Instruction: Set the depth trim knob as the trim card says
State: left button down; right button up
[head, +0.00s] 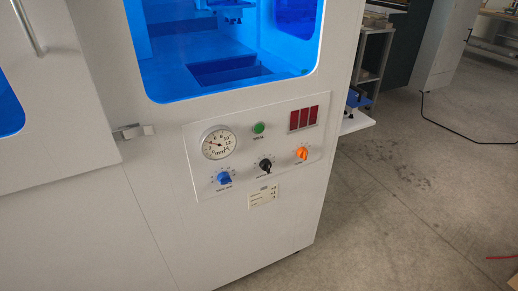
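The control panel (240,150) on the front of the white machine carries three knobs in a row: a blue knob (224,178) on the left, a black knob (265,165) in the middle and an orange knob (301,153) on the right. Small labels sit under the knobs, too small to read, so I cannot tell which is the depth trim knob. A pale card (263,196) with small print is fixed below the black knob; its text is not legible. Neither of my grippers is in view.
A round gauge (218,143), a green button (259,128) and a dark red display (304,118) sit above the knobs. A blue-lit window (225,50) is above the panel. A door latch (133,131) sticks out at left. The floor (400,190) at right is mostly clear.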

aim_at(265, 164)
jog(key=u, duration=0.75)
jog(key=i, duration=0.55)
jog(key=z, duration=0.05)
